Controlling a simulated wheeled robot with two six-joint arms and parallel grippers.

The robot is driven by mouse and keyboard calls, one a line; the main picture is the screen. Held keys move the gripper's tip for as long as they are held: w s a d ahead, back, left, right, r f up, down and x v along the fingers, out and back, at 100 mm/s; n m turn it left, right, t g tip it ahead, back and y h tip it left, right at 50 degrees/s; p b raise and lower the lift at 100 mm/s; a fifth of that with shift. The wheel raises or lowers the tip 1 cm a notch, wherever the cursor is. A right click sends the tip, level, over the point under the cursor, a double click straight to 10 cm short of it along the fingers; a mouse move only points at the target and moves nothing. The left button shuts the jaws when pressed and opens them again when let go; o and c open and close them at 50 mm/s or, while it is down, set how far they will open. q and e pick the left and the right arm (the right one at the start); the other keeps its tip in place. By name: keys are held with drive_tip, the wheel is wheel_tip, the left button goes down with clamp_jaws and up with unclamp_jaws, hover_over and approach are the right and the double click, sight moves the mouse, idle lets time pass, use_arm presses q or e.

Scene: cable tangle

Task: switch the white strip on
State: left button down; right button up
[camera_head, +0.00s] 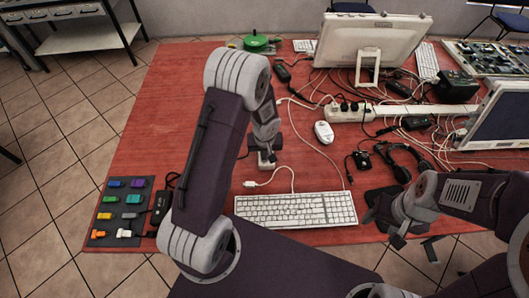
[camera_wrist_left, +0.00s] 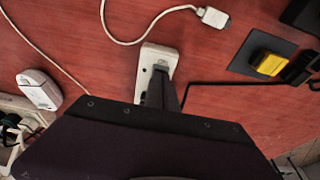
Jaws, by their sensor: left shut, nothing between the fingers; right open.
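A long white power strip (camera_head: 377,111) with black plugs lies at the back right in the head view. I cannot tell which of the two is the task's strip. My left gripper is shut and empty, its tips over the block; whether they touch it is unclear. No switch can be made out. My right gripper (camera_head: 397,232) is open and empty at the right, near a dark pad.
A white keyboard (camera_head: 295,209) lies in front of the left gripper. A white mouse (camera_head: 323,132), a monitor (camera_head: 370,42) and tangled cables crowd the right. A connector tray (camera_head: 121,211) lies at the front left. The red table (camera_head: 150,125) is clear at the left.

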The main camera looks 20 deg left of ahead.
use_arm(q)
drive_tip(key=shift+s+f+b, duration=0.1)
drive_tip(key=shift+f+b, duration=0.5)
drive_tip(key=shift+b, duration=0.1)
drive_tip(key=shift+s+d+r, duration=0.1)
drive_tip(key=shift+s+r, duration=0.05)
drive_tip(key=shift+r, duration=0.05)
drive_tip(key=shift+s+r, duration=0.1)
drive_tip(key=shift+w+a+r+p, duration=0.2)
drive_tip(key=shift+w+r+p, duration=0.1)
drive_tip(key=shift+w+p, duration=0.4)
drive_tip(key=shift+w+a, duration=0.1)
drive_tip(key=shift+w+f, duration=0.1)
drive_tip(key=shift+f, duration=0.05)
drive_tip(key=shift+p, duration=0.3)
drive_tip(key=p+v, duration=0.3)
drive_tip(key=w+p+v, duration=0.1)
drive_tip(key=p+v, duration=0.1)
drive_tip(key=shift+s+a+r, duration=0.1)
drive_tip(key=shift+a+r, duration=0.15)
drive_tip(key=shift+r, duration=0.05)
drive_tip(key=s+d+r+b, duration=0.1)
drive_tip(key=s+d+r, duration=0.1)
drive_tip(key=s+r, duration=0.3)
drive_tip(key=shift+w+b+v, duration=0.25)
drive_tip(key=shift+b+v, duration=0.15)
drive_tip(key=shift+v, duration=0.7)
